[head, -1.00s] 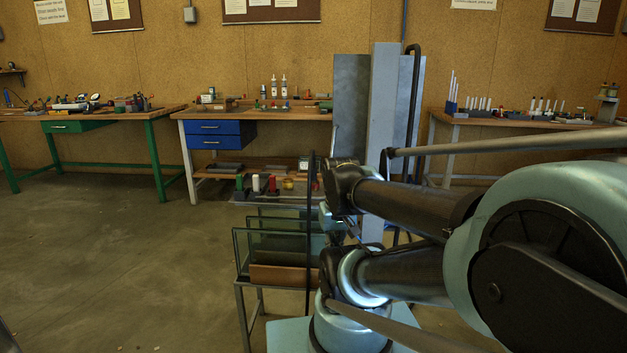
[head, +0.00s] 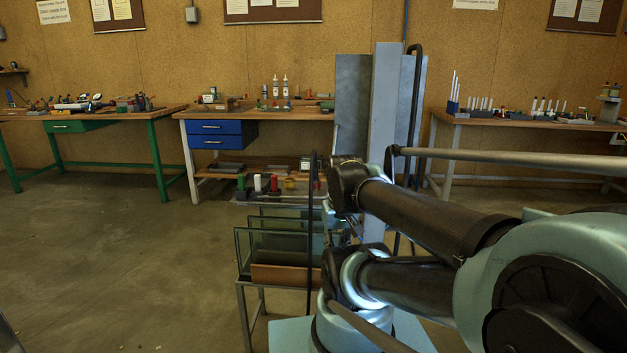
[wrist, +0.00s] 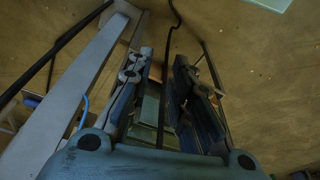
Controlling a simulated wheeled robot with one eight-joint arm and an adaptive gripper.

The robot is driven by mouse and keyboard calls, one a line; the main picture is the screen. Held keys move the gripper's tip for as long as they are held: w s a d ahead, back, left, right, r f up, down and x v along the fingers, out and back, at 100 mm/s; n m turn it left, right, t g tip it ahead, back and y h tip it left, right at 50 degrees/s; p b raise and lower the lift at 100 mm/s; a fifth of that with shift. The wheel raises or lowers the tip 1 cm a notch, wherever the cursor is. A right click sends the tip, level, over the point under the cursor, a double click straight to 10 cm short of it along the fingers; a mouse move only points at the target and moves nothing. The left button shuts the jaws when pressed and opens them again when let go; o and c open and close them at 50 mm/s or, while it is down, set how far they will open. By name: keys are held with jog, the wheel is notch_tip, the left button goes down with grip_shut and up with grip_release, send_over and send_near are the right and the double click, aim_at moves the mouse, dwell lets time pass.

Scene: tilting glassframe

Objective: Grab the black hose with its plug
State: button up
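A thin black hose (head: 311,235) hangs upright beside the glass tank in the head view, left of my arm. In the wrist view a black hose (wrist: 169,45) runs down from the top edge into the gap between my fingers. My gripper (wrist: 162,62) is open there, one finger on each side of the gap. I cannot tell whether the hose lies between the fingers or beyond them; no grip on it shows. In the head view my gripper is mostly hidden behind my arm. I cannot make out the plug in either view.
A grey metal column (head: 384,110) with a thicker black pipe (head: 414,100) stands behind my arm. A glass tank (head: 285,243) on a metal stand is left of it. Workbenches (head: 270,114) line the back wall. Open floor (head: 110,260) lies to the left.

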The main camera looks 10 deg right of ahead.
jog(key=shift+o, duration=0.9)
jog(key=w+r+m, duration=0.5)
jog(key=w+r, duration=0.2)
jog(key=r, duration=0.2)
jog(key=shift+w+r+g, duration=0.3)
jog(key=shift+w+r, duration=0.05)
jog(key=shift+w, duration=0.05)
jog(key=w+r+m+g, duration=0.1)
jog(key=w+r+m, duration=0.45)
jog(key=w, duration=0.35)
jog(key=w+r+m, duration=0.4)
jog(key=w+r, duration=0.3)
jog(key=w, duration=0.2)
jog(key=m, duration=0.7)
send_over(315, 179)
jog(key=w, duration=0.2)
jog(key=shift+n+g, duration=0.25)
jog(key=shift+g, duration=0.05)
notch_tip(315, 179, down, 8)
jog(key=shift+s+d+f, duration=0.15)
jog(key=shift+f, duration=0.05)
jog(key=shift+s+f, duration=0.15)
jog(key=shift+f, duration=1.35)
jog(key=shift+s+f, duration=0.1)
jog(key=shift+f, duration=1.4)
grip_shut()
